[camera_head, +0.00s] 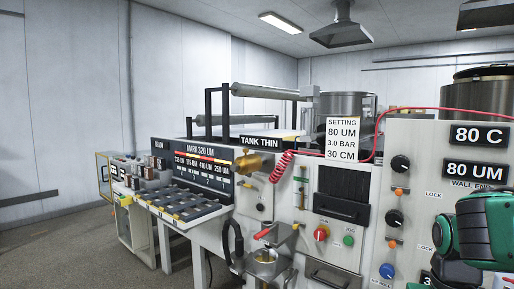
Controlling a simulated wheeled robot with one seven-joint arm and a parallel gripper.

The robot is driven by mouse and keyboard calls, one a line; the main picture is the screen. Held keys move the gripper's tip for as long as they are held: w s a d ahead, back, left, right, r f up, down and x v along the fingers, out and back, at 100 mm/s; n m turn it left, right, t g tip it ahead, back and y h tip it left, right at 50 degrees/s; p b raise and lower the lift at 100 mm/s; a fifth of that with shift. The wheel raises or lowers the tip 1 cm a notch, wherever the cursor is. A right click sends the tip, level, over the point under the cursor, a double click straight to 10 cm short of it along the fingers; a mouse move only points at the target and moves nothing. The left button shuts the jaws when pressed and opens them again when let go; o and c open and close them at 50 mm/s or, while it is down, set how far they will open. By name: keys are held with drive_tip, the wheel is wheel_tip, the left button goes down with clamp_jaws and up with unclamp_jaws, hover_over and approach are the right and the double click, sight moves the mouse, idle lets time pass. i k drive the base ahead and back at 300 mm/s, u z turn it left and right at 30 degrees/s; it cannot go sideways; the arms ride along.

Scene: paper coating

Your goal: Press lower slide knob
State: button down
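Knobs stand in a column on the pale right-hand panel (425,150): a black upper knob (400,163), a black middle knob (393,218) and a blue lowest knob (387,271). Small orange buttons (399,191) sit between them, with LOCK labels to the right. No label reading "slide" is legible, so I cannot tell which knob is the lower slide knob. My green and black arm covers the lower right of the panel. My gripper's fingertips do not show.
Left of the panel are a dark slotted unit (342,190), a red knob (321,233), a green button (348,240) and a metal cup fixture (265,262). A red hose (282,165) runs above. Open floor (60,250) lies at the far left.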

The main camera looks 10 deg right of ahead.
sight(393, 243)
drive_tip(key=k, duration=1.35)
drive_tip(key=z, duration=0.6)
drive_tip(key=i, duration=2.05)
drive_tip(key=u, duration=0.6)
